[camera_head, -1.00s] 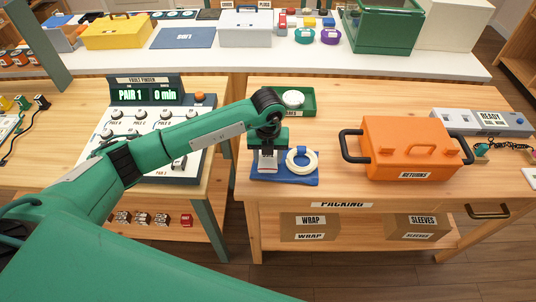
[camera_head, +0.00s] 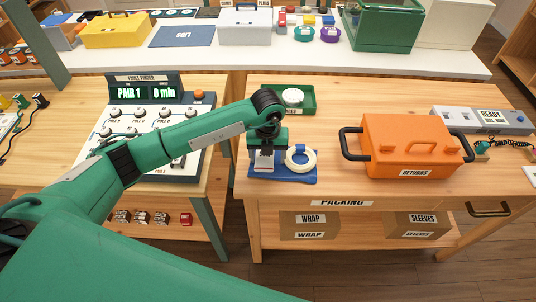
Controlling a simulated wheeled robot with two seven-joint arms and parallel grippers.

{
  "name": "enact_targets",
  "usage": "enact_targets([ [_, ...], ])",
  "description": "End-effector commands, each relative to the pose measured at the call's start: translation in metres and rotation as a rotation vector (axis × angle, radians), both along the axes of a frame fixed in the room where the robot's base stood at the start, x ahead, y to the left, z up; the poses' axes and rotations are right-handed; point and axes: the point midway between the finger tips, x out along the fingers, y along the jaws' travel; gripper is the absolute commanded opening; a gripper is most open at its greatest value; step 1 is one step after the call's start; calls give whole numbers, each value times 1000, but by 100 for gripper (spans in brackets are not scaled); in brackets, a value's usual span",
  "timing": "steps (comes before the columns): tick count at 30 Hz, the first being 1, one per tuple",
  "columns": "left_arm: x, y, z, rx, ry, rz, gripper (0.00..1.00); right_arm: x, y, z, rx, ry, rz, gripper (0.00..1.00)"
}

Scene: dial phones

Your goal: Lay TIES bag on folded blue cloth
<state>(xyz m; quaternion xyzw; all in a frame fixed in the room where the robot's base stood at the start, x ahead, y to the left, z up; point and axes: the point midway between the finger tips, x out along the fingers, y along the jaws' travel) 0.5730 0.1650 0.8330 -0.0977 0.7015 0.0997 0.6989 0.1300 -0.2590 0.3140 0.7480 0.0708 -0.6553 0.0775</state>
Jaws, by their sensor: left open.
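The folded blue cloth (camera_head: 298,179) lies on the packing table, left of the orange box. A coiled cream cord with a blue band (camera_head: 301,158) lies on its right part. A small pale bag with a reddish top (camera_head: 264,161) is at the cloth's left part, directly under my left gripper (camera_head: 265,152). I cannot read a TIES label on it. My left gripper points down and is open around or just above the bag; its fingertips are partly hidden. My right gripper is not in view.
An orange RETURNS box (camera_head: 412,146) with black handles stands right of the cloth. A green tray (camera_head: 283,101) with a white round item sits behind it. The fault finder panel (camera_head: 150,130) is on the left table. Bare tabletop (camera_head: 335,110) lies between tray and box.

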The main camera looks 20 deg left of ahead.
Motion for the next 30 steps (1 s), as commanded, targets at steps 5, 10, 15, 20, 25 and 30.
enact_targets([
  [5,2,0,32,-2,-8,-2,71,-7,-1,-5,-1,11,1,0],
  [10,2,-1,72,-3,-9,-1,71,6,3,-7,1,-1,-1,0],
  [15,2,0,105,-2,-7,-1,71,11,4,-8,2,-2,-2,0],
  [20,2,-1,123,-2,-6,0,71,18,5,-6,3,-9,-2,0],
  [25,1,0,129,-2,-4,0,71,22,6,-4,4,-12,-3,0],
  [30,1,-1,129,-2,-4,0,71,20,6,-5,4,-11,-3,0],
])
